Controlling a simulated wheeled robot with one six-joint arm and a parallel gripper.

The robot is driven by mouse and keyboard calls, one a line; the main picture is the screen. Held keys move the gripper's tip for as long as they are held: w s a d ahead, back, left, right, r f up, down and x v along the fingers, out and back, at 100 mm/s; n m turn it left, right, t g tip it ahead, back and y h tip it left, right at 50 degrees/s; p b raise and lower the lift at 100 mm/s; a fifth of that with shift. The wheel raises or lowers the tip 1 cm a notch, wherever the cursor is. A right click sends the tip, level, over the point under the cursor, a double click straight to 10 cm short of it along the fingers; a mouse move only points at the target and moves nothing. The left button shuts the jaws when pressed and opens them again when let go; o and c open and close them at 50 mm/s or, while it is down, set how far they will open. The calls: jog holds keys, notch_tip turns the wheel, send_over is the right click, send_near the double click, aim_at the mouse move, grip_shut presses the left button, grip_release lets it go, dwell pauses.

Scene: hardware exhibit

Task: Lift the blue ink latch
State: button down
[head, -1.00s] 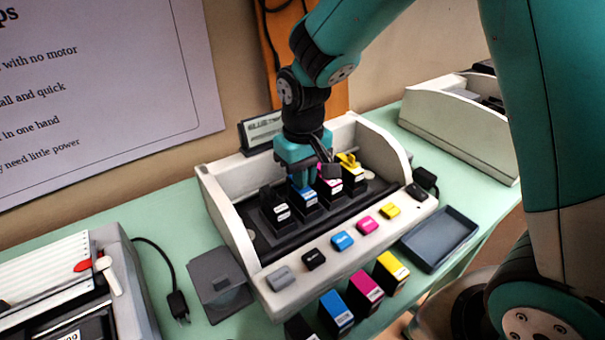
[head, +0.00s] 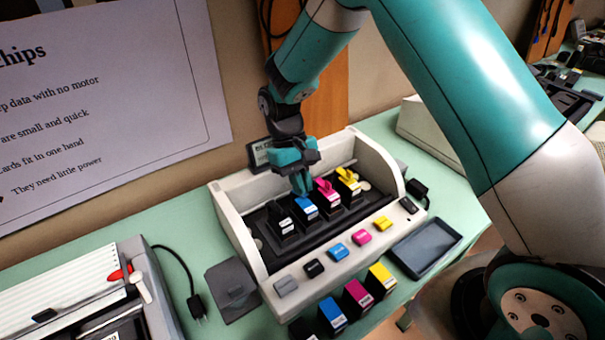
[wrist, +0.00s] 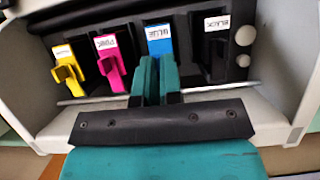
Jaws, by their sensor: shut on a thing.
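The blue ink cartridge (head: 307,211) sits in the carriage between the black cartridge (head: 284,222) and the pink cartridge (head: 328,196). In the wrist view, the blue cartridge (wrist: 160,43) shows its label above my fingertips. My gripper (head: 303,188) reaches down to the blue cartridge's top. In the wrist view, my gripper (wrist: 156,78) is shut on the blue latch, which the teal fingers hide. How far the latch is raised cannot be told. The pink latch (wrist: 113,73) and yellow latch (wrist: 68,74) stick out beside it, clear of my fingers.
The white printer housing (head: 237,227) has side walls around the cartridges. Coloured buttons, including a blue one (head: 338,251), line its front. Spare cartridges, including a blue one (head: 332,316), stand before it. An empty tray (head: 426,247) lies at the right, a grey pad (head: 232,290) at the left.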

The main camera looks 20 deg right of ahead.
jog(key=shift+w+r+g+p, duration=0.1)
jog(key=shift+w+g+p, duration=0.1)
jog(key=shift+g+p, duration=0.25)
jog(key=c, duration=1.3)
grip_release()
notch_tip(320, 180, up, 20)
